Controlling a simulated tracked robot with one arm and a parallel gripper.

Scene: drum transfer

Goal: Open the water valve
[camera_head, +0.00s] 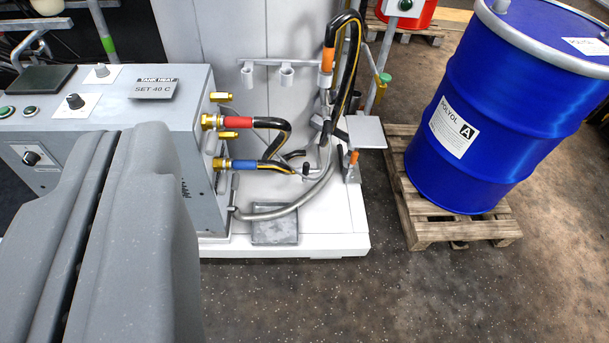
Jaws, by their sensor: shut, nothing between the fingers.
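My gripper (108,155) fills the lower left, its two grey fingers side by side and shut, with nothing seen between them. It is in front of a grey control box (185,110) labelled "TANK HEAT SET 40 C". Brass fittings with a red-collared hose (235,122) and a blue-collared hose (243,164) stick out of the box's right side. Small yellow-brass parts (220,97) sit beside them. A small orange-handled part (353,158) stands farther right. I cannot tell which part is the water valve. My gripper appears apart from all of these fittings.
A blue drum (490,110) labelled "POLYOL A" stands on a wooden pallet (425,222) at the right. A hose with an orange grip (329,58) rises behind the fittings. A grey tray (275,231) lies on the white base (335,240). The dark floor (400,290) in front is clear.

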